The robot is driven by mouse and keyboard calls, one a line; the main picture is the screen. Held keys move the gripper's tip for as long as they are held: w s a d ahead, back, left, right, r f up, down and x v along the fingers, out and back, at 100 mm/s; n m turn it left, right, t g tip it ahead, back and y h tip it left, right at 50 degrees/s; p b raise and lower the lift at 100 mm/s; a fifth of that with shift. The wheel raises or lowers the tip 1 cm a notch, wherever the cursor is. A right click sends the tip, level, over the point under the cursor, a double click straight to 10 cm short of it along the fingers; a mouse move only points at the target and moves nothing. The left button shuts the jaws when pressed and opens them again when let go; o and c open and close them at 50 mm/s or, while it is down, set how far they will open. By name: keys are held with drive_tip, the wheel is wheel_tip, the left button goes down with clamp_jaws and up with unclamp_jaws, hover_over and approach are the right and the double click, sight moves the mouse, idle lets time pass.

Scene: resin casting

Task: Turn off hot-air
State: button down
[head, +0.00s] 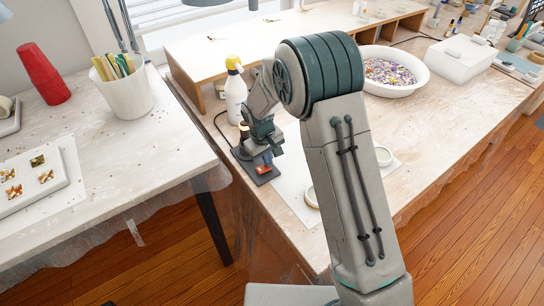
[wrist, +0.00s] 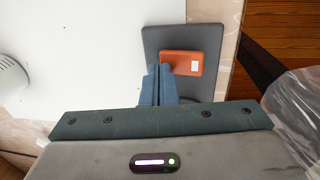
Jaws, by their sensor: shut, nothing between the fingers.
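An orange-red switch-like piece (wrist: 182,63) with a small pale square lies on a dark grey base plate (wrist: 205,38) in the wrist view. I take these as part of the hot-air unit. In the head view the orange piece (head: 263,169) and plate (head: 266,178) show at the left end of the right-hand bench. My gripper (wrist: 159,68) is shut and empty, its blue fingertips over the plate at the piece's left edge. I cannot tell whether they touch it. In the head view my gripper (head: 264,153) partly hides the unit.
A spray bottle with a yellow top (head: 234,90) and a dark bottle-like object (head: 243,132) stand close behind my gripper. A white mat (wrist: 85,60) lies left of the plate in the wrist view. The bench edge is close on the right there.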

drive_tip(key=shift+s+a+r, duration=0.25)
drive_tip(key=shift+s+a, duration=0.25)
drive_tip(key=shift+a, duration=0.25)
drive_tip(key=shift+r, duration=0.1)
wheel_tip(320, 180, up, 14)
drive_tip(key=w+d+p, duration=0.1)
drive_tip(key=d, duration=0.1)
drive_tip(key=shift+w+f, duration=0.2)
drive_tip(key=shift+w, duration=0.1)
drive_tip(key=s+d+r+m+t, duration=0.1)
drive_tip(key=s+d+r+m, duration=0.3)
drive_tip(key=s+d+r, duration=0.65)
drive_tip(key=s+d+m, duration=0.1)
drive_tip(key=s+d, duration=0.3)
drive_tip(key=s, duration=0.3)
drive_tip(key=s+d+f+m+t+y, duration=0.1)
drive_tip(key=s+d, duration=0.3)
drive_tip(key=s, duration=0.4)
drive_tip(key=shift+f+m, duration=0.25)
drive_tip(key=shift+m, duration=0.45)
